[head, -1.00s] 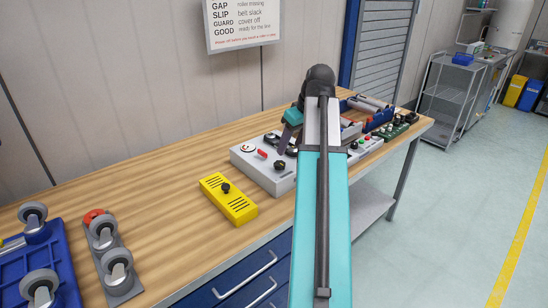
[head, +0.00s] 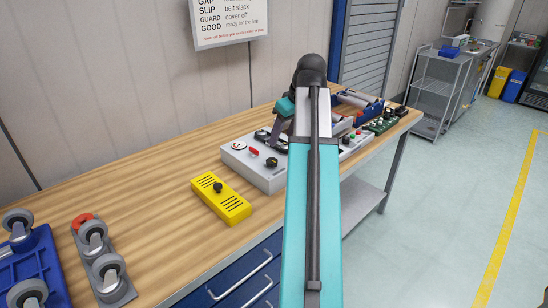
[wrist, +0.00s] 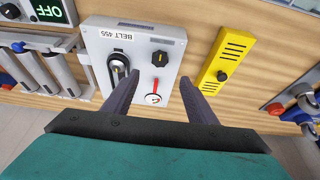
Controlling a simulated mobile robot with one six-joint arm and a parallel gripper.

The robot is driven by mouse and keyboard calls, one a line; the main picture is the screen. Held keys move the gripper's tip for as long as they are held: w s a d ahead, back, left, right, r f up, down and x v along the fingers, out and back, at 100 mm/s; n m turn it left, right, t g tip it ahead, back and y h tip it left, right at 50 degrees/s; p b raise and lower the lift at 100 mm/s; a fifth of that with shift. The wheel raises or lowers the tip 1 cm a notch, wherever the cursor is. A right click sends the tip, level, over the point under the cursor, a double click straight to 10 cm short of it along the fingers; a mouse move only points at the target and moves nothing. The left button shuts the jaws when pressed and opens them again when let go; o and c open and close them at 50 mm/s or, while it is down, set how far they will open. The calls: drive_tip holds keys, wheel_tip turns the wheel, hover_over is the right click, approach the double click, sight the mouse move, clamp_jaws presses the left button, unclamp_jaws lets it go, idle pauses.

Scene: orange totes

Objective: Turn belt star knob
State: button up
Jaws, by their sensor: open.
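The belt unit is a light grey box (head: 240,168) on the wooden bench, labelled BELT 455 in the wrist view (wrist: 92,32). Its black star knob (head: 271,162) sits on the top face; the wrist view shows it (wrist: 160,58) beyond the fingertips, between their lines. A red pointer (wrist: 155,85) and a round white dial (wrist: 153,98) lie nearer. A black belt loop (wrist: 117,68) is beside the left finger. My gripper (wrist: 158,80) is open and empty, its two dark fingers spread above the box. The head view shows it (head: 274,130) from the side, partly behind my arm.
A yellow slotted cover (head: 221,203) with a black knob lies beside the box. Grey rollers (wrist: 45,70) stand on the other side. Caster wheels (head: 104,260) and a blue tray (head: 45,268) are at the left. Bare bench lies between.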

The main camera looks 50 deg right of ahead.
sight(272, 161)
drive_tip(key=shift+p+x, duration=0.8)
drive_tip(key=shift+x, duration=5.35)
drive_tip(key=shift+s+a, duration=0.1)
drive_tip(key=shift+c, duration=0.4)
drive_tip(key=c, duration=1)
